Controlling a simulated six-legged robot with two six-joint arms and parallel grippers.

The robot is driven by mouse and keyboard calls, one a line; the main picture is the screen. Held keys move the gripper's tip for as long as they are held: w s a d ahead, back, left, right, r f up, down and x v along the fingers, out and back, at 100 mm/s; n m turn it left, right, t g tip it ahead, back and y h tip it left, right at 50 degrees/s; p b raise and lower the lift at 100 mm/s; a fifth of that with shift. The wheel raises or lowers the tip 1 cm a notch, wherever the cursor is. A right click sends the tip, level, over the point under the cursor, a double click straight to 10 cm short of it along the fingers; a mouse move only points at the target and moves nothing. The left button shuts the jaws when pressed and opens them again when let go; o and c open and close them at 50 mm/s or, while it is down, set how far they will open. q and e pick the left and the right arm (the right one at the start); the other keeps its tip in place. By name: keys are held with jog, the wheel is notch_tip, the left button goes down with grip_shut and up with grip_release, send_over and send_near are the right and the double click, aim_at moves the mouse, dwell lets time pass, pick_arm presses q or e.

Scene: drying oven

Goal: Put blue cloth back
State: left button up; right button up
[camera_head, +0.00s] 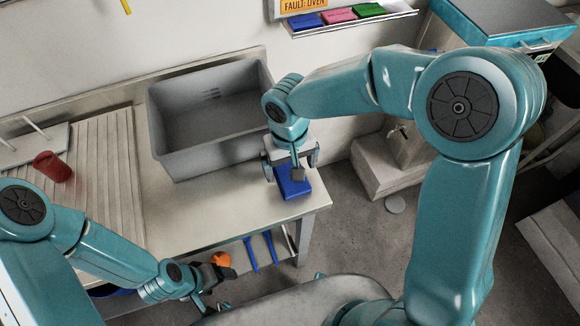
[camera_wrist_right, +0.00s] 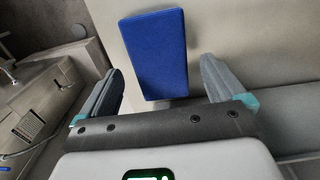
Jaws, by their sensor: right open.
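A blue cloth (camera_head: 293,184), a flat folded block, lies on the counter near its right front corner. My right gripper (camera_head: 290,158) is above it, pointing down, with its fingers spread and nothing between them. In the right wrist view the blue cloth (camera_wrist_right: 155,55) appears ahead of the open right gripper (camera_wrist_right: 160,78), in line with the gap between the fingers. Part of the cloth is hidden by the gripper in the head view. My left gripper (camera_head: 208,288) is low at the counter's front; its fingers are unclear.
A wall shelf (camera_head: 345,22) at the top holds a blue cloth (camera_head: 307,20), a pink cloth (camera_head: 339,15) and a green cloth (camera_head: 369,9). A grey basin (camera_head: 165,140) and red cup (camera_head: 52,166) are on the counter. An orange object (camera_head: 221,259) is beside my left gripper.

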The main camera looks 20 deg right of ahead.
notch_tip(320, 180, up, 10)
jog(key=shift+p, duration=0.4)
jog(key=shift+s, duration=0.15)
